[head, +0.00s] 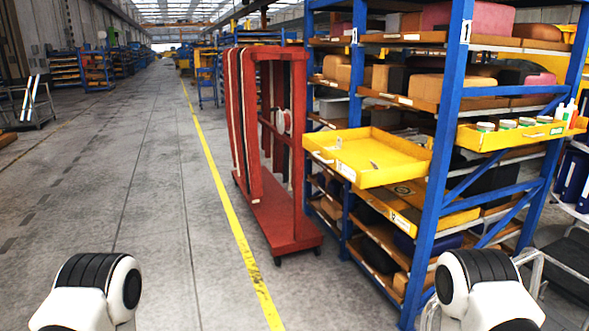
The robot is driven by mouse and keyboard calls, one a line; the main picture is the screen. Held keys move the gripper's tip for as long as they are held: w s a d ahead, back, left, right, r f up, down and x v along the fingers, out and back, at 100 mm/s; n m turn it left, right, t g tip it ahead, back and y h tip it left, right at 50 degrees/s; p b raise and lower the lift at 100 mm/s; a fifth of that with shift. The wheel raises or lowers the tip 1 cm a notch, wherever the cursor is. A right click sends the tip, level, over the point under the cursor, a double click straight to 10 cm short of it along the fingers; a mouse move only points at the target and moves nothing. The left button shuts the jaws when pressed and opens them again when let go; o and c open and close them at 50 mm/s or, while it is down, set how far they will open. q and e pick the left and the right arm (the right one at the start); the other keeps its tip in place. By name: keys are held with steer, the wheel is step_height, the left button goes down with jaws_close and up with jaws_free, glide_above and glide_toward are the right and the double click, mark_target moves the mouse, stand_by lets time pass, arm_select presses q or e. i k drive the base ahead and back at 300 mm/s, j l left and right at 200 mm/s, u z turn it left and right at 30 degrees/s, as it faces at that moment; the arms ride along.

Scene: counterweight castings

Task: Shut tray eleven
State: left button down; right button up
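A yellow tray (400,172) sticks out of the blue shelving rack toward the aisle, well past the rack's posts. It has a handle and a small white label (345,171) on its front; I cannot read the number. A small pale item lies inside it. A second yellow tray (455,219) sits lower in the rack. A third yellow tray (490,141), holding several small jars, is on the rack's right side. I cannot tell by number which is tray eleven. Only my white and black arm links show at the bottom corners; neither gripper is in view.
The blue rack (440,130) holds brown and dark blocks on several shelves. A red wheeled cart (275,215) stands just left of the protruding tray. A yellow floor line (222,181) runs along the aisle. The grey floor (140,190) left of it is clear.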

mark_target(398, 160)
steer(key=i+j+u, duration=0.15)
steer(key=i+j, duration=0.15)
steer(key=i, duration=0.2)
steer(key=i+j+u, duration=0.1)
steer(key=i+j, duration=0.15)
steer(key=i, duration=0.25)
steer(key=i+j+u, duration=0.15)
steer(key=i, duration=0.4)
